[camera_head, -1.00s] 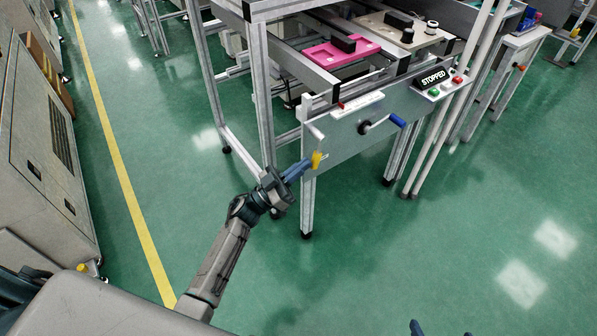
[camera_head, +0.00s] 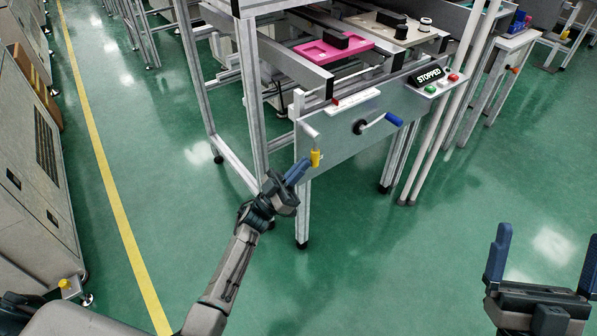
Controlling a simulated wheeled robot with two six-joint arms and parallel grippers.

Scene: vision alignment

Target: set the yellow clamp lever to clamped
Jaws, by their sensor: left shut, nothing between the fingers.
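The yellow clamp lever (camera_head: 315,158) is at the left end of the grey front panel (camera_head: 345,150). Its yellow grip hangs down at the lower end of a short light arm. My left gripper (camera_head: 299,168) is shut and empty, just left of and slightly below the yellow grip. I cannot tell whether the fingertips touch it. My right gripper (camera_head: 547,238) is open and empty at the lower right, with its two blue fingers wide apart, far from the lever.
A blue-handled crank (camera_head: 380,123) sits right of the lever on the panel. A STOPPED display (camera_head: 430,77) with green and red buttons is further right. A pink plate (camera_head: 333,48) lies on the machine. Metal frame legs stand below; the green floor in front is clear.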

